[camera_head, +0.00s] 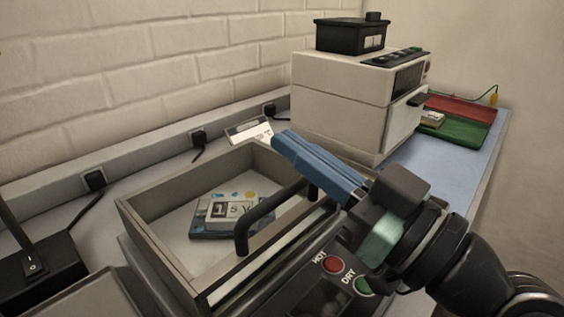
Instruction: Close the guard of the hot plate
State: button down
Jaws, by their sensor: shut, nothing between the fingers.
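The hot plate (310,285) is in the lower middle of the head view, with a red HOT button and a green DRY button on its dark front panel. A grey open-topped frame with raised walls (150,232), seemingly its guard, has a black bar handle (268,217) along its near side. A small board with printed markings (230,216) lies inside the frame. My gripper (282,142) has blue fingers, pressed together and empty. It appears over the frame's far right corner, beyond the handle's far end; contact cannot be told. My wrist hides part of the front panel.
A white box-shaped instrument (340,115) with a black unit (350,36) on top stands behind my gripper. Red and green mats (462,128) lie to its right. A black switch box (35,268) is at the left. A brick wall closes the back.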

aim_at(300, 183)
jog(key=f+b, duration=0.1)
jog(key=s+d+f+b, duration=0.1)
jog(key=f+b, duration=0.1)
jog(key=f, duration=0.1)
jog(key=shift+s+d+b, duration=0.3)
jog(key=shift+s+b, duration=0.05)
jog(key=shift+b, duration=0.05)
